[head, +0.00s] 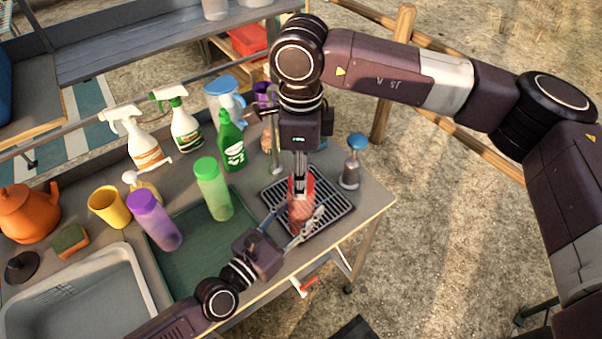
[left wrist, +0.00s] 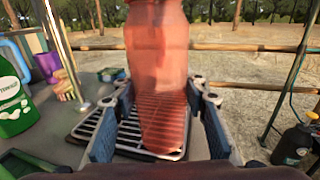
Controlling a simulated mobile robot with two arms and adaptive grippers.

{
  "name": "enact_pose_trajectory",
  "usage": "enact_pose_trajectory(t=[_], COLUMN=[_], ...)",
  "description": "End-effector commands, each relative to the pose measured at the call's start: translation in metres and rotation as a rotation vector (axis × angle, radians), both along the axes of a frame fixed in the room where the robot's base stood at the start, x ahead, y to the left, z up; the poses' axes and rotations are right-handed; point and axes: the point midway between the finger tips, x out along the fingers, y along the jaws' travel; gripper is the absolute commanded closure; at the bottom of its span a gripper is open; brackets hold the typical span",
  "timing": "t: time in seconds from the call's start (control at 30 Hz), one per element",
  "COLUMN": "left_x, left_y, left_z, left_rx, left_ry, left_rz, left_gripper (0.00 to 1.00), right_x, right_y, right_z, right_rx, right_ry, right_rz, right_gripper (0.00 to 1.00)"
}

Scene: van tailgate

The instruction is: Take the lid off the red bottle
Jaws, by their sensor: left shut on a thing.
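The red bottle (head: 301,212) stands roughly upright at the black drying rack (head: 336,205), near the right end of the counter. My left gripper (head: 291,229) comes in low from the front and is shut on the bottle's body. In the left wrist view the bottle (left wrist: 160,80) fills the middle, between the fingers of my left gripper (left wrist: 160,115). My right gripper (head: 300,184) points straight down at the bottle's top. Its fingers hide the lid, and I cannot tell whether they grip it. The bottle's top is cut off in the left wrist view.
A blue-topped dispenser (head: 353,161) stands right of the rack. A green detergent bottle (head: 230,141), a green bottle (head: 213,188) and a purple-topped bottle (head: 154,219) stand to the left. The dark green mat (head: 196,262) has bare space. The sink (head: 77,291) is at front left.

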Motion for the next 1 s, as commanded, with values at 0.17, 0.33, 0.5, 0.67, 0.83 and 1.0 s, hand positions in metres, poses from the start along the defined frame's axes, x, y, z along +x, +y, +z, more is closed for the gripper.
enact_pose_trajectory(t=[0.17,0.33,0.5,0.67,0.83,1.0], left_x=[0.0002,0.0002,0.0000,0.0000,-0.0002,-0.0002], left_y=[0.0006,0.0005,0.0004,0.0003,0.0003,0.0001], left_z=[0.0002,0.0002,0.0002,0.0001,0.0001,0.0001], left_rx=[-0.001,-0.001,-0.001,0.000,0.001,0.001], left_ry=[-0.001,-0.001,-0.001,0.000,-0.001,-0.001], left_rz=[0.001,0.001,0.001,0.001,0.000,0.000], left_gripper=[1.00,1.00,1.00,1.00,1.00,1.00], right_x=[0.0011,0.0012,0.0014,0.0013,0.0015,0.0014], right_y=[-0.0013,-0.0012,-0.0011,-0.0010,-0.0008,-0.0010], right_z=[0.0003,0.0005,0.0006,0.0008,0.0009,0.0008], right_rx=[-0.003,-0.003,-0.002,-0.002,-0.002,-0.002], right_ry=[-0.001,0.000,0.000,0.000,0.000,0.001], right_rz=[0.314,0.618,0.922,1.178,1.324,1.319], right_gripper=[0.94,0.94,0.94,0.94,0.94,0.94])
